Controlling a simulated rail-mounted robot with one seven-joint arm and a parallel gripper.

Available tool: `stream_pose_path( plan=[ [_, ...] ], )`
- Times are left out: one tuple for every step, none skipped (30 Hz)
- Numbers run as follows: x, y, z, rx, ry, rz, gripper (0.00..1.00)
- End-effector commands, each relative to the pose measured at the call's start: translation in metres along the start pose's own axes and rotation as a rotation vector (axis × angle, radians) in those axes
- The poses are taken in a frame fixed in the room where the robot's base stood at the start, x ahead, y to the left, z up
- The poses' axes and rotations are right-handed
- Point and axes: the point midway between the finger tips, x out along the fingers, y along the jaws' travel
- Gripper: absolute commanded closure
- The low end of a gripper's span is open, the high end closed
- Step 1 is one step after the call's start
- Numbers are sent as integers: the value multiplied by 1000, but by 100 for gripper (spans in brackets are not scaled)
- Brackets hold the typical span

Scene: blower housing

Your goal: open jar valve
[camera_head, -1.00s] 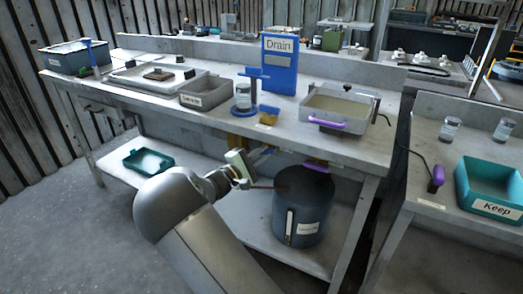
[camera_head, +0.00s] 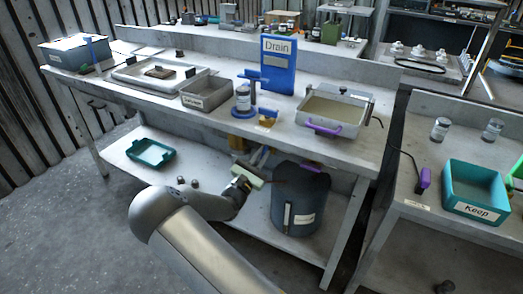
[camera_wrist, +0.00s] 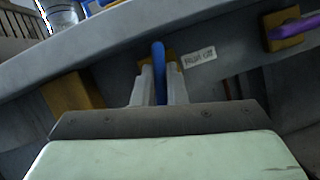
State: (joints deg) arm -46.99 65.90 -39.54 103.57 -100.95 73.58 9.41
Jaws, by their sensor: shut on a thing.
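A blue valve handle (camera_wrist: 159,72) stands upright between the two grey fingers of my gripper (camera_wrist: 160,86) in the wrist view. The fingers are shut on it, just in front of a yellow block under the bench edge. In the head view my gripper (camera_head: 259,157) reaches under the bench front, and the handle is hard to make out there. The small labelled jar (camera_head: 243,97) stands on the bench top by a blue stand (camera_head: 264,90). The jar's lower part also shows in the wrist view (camera_wrist: 60,13).
A dark labelled bucket (camera_head: 299,200) stands on the lower shelf just right of my gripper. A purple handle (camera_wrist: 294,30) sits under the bench edge to the right. A small label (camera_wrist: 199,58) is beside the blue handle. A teal tray (camera_head: 151,152) lies left on the shelf.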

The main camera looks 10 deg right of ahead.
Motion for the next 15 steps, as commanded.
stream_pose_path(
  plan=[
    [0, 0, 2, -23, 1, 9, 100],
    [0, 0, 2, -36, 1, 14, 100],
    [0, 0, 1, -49, 1, 20, 100],
    [0, 0, 1, -58, 1, 23, 100],
    [0, 0, 1, -66, 1, 27, 100],
    [0, 0, 1, -75, 1, 31, 100],
    [0, 0, 1, -82, 1, 34, 100],
    [0, 0, 0, -87, 1, 36, 100],
    [0, 0, 0, -94, 1, 39, 100],
    [0, 0, 0, -97, 1, 40, 100],
    [-1, -1, 0, -100, 1, 41, 100],
    [-1, -1, 0, -103, 1, 43, 100],
    [-1, -1, 0, -105, 1, 43, 100],
    [-1, -1, 0, -106, 1, 44, 100],
    [-1, -1, -1, -106, 1, 44, 100]
  ],
)
